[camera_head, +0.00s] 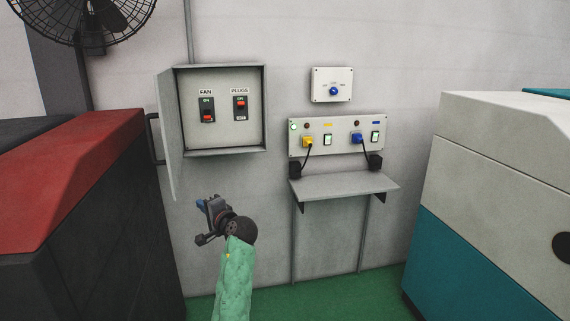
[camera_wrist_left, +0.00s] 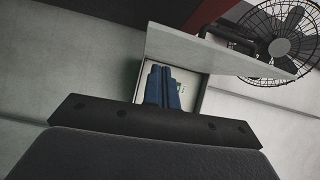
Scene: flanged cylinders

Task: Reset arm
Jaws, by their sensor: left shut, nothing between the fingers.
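My left arm rises from the bottom of the head view in a green sleeve. My left gripper (camera_head: 203,205) is below the open electrical box, in front of the wall. In the left wrist view its blue fingers (camera_wrist_left: 162,88) are together and hold nothing. The electrical box (camera_head: 221,109) has its door open to the left, with a FAN switch (camera_head: 207,110) and a PLUGS switch (camera_head: 240,108) inside. The box also shows behind the fingers in the wrist view (camera_wrist_left: 193,84). My right gripper is out of view.
A red-topped dark machine (camera_head: 75,180) stands at the left, a white and teal machine (camera_head: 500,170) at the right. A socket panel (camera_head: 338,135) with yellow and blue plugs is above a grey shelf (camera_head: 343,185). A fan (camera_head: 85,15) is at the upper left.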

